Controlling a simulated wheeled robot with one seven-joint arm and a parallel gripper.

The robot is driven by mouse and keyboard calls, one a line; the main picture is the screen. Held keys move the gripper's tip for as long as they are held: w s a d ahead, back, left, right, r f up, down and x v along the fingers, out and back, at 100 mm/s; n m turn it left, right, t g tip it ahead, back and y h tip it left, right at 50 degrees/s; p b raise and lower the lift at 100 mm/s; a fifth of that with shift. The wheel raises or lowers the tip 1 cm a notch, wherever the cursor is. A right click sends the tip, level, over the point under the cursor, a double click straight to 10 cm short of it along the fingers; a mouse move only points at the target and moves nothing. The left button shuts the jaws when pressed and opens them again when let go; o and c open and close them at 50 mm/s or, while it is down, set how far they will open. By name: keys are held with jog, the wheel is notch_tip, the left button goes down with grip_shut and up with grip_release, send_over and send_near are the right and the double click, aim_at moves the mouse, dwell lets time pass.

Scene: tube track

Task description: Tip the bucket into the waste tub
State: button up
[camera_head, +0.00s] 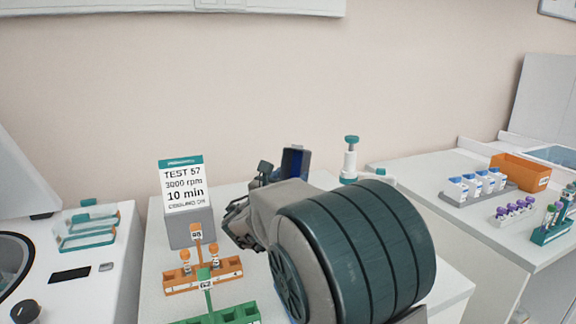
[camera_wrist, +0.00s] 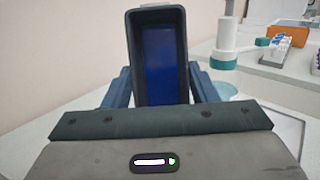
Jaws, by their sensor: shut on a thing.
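The bucket (camera_wrist: 163,60) is a dark, narrow rectangular holder with a blue inside. My gripper (camera_wrist: 162,86) is shut on it, with one finger on each side. In the wrist view its open side faces the camera and no tube shows inside. In the head view the bucket (camera_head: 296,160) is held above the middle bench, partly hidden by my arm. An orange open box (camera_head: 520,172) with a label stands on the right bench, away from the gripper. I cannot tell whether it is the waste tub.
An orange rack (camera_head: 203,276) with a few tubes and a green rack (camera_head: 222,315) stand before a sign reading TEST 57 (camera_head: 185,186). A white, teal-topped dispenser (camera_head: 349,158) stands behind my arm. Racks of blue-capped (camera_head: 478,187) and purple-capped tubes (camera_head: 514,210) sit by the orange box.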

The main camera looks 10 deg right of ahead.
aim_at(296, 171)
jog(key=shift+w+d+r+g+y+p, duration=0.3)
jog(key=shift+g+y+p, duration=0.4)
jog(key=shift+p, duration=2.55)
jog(key=shift+w+d+r+g+y+p, duration=0.3)
jog(key=shift+g+p, duration=0.75)
jog(key=shift+p, duration=2.25)
jog(key=shift+w+d+r+g+y+p, duration=0.15)
jog(key=shift+w+g+y+p, duration=0.55)
jog(key=shift+p, duration=2.55)
jog(key=p, duration=0.3)
jog(key=g+p, duration=0.1)
jog(key=p, duration=0.1)
jog(key=shift+s+d+f+g+y+p, duration=0.15)
jog(key=shift+g+y+p, duration=0.1)
jog(key=shift+y+p, duration=0.15)
jog(key=shift+g+y+p, duration=0.3)
jog(key=shift+g+p, duration=0.1)
jog(key=shift+p, duration=0.8)
jog(key=shift+w+d+f+p, duration=0.1)
jog(key=shift+w+f+p, duration=0.1)
jog(key=shift+p, duration=0.1)
jog(key=shift+f+g+b, duration=0.25)
jog(key=shift+g+b, duration=0.05)
jog(key=shift+b, duration=0.05)
jog(key=shift+g+y, duration=0.3)
jog(key=shift+y, duration=0.1)
jog(key=shift+w, duration=0.1)
